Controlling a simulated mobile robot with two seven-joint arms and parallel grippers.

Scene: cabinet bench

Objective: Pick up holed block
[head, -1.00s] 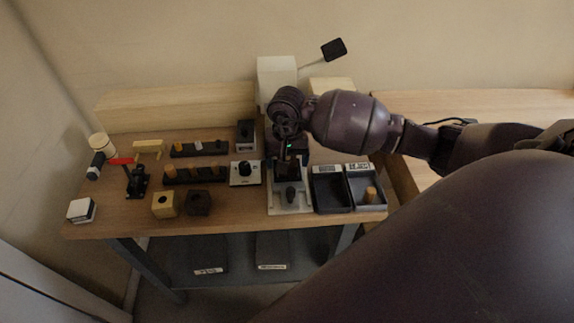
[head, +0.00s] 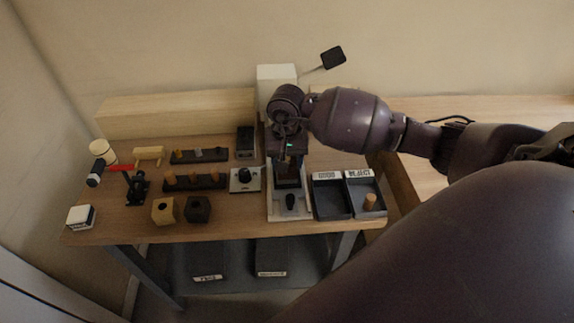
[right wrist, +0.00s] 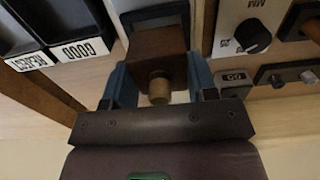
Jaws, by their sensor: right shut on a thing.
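A brown block (right wrist: 157,45) sits between the blue fingers of my right gripper (right wrist: 160,68) in the right wrist view. A short light wooden peg (right wrist: 159,92) shows at the block's near side and seems to sit in its hole. The right gripper (head: 289,158) points down over the grey-white fixture (head: 289,213) in the head view and is shut on this block. How far the block is off the fixture cannot be told. A light holed block (head: 164,211) and a dark holed block (head: 198,209) stand at the table's front. My left gripper is out of view.
A knob box (head: 245,179) and peg racks (head: 195,182) lie left. A white box (head: 277,82) stands behind.

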